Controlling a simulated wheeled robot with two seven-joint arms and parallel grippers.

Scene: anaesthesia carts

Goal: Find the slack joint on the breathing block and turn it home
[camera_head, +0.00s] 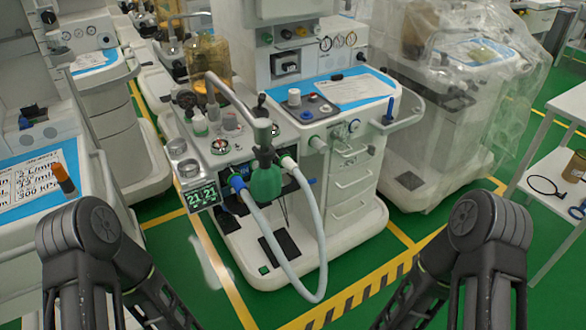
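The breathing block (221,147) is on the front left of the middle anaesthesia cart. It carries an amber canister (209,58), a bent metal arm (232,92) and round dials. A blue joint (237,184) and a pale joint (288,162) sit at its front, with a pale looped hose (313,215) running between them and hanging low. A green bag (265,184) hangs below a dark green fitting (263,153). I cannot tell which joint is slack. Only links of both my arms show at the bottom corners; neither gripper is in view.
A small screen (199,194) reads 21 21 at the block's left. The cart's worktop holds a printed card (351,90). Other carts stand left and behind; a plastic-covered one (450,110) stands right. A white shelf table (556,165) is far right. Green floor lies open in front.

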